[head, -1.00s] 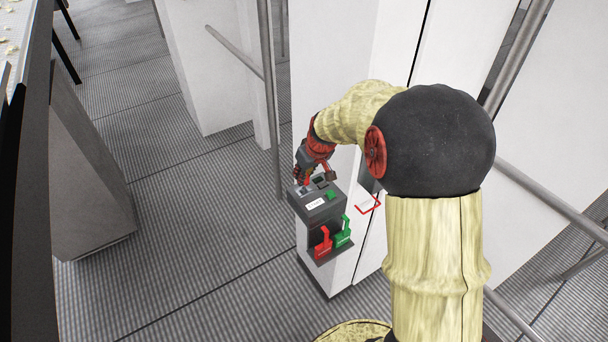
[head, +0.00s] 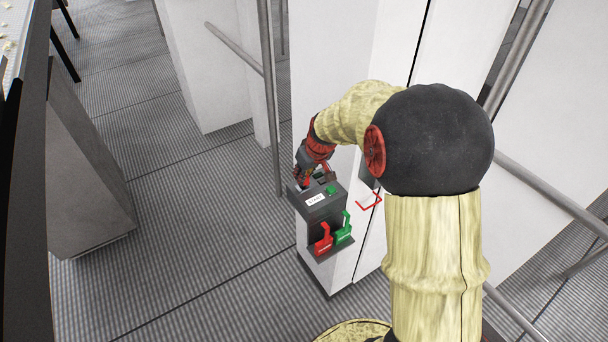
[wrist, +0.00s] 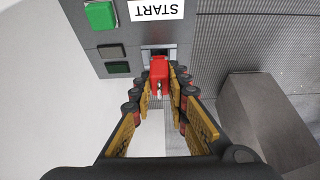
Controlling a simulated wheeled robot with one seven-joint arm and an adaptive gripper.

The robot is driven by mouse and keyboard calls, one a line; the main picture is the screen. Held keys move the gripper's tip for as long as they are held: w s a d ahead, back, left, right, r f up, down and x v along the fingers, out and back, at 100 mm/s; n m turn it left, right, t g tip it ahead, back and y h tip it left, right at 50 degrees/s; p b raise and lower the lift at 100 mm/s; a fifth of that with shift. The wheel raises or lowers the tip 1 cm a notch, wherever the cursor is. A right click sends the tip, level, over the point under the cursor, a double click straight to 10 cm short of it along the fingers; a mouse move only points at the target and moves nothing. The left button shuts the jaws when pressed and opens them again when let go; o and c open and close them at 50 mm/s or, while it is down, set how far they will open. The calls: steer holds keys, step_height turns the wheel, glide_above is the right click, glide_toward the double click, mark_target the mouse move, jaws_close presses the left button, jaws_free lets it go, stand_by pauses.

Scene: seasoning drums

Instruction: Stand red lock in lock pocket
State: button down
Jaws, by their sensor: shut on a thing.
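My gripper (wrist: 160,88) is shut on a red lock (wrist: 159,72), with a small silvery part showing at the lock's near end in the wrist view. The lock's far end overlaps the near edge of a metal-framed opening (wrist: 154,50) in the dark panel. I cannot tell whether it has entered that opening. In the head view my gripper (head: 312,180) is at the far edge of the control box top (head: 318,210), and the held lock is hidden there. Another red lock-shaped piece (head: 323,241) stands on the front ledge.
A green lock-shaped piece (head: 344,230) stands beside the red one on the ledge. A green button (wrist: 100,15), a START label (wrist: 156,9) and two dark windows (wrist: 111,51) are near the opening. A red bracket (head: 370,201) sticks out at the right. A vertical pole (head: 270,110) stands behind.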

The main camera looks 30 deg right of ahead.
steer(key=shift+f+b, duration=0.45)
steer(key=shift+f, duration=0.15)
steer(key=c, duration=1.7)
jaws_free()
steer(key=shift+o, duration=0.2)
steer(key=v, duration=1.2)
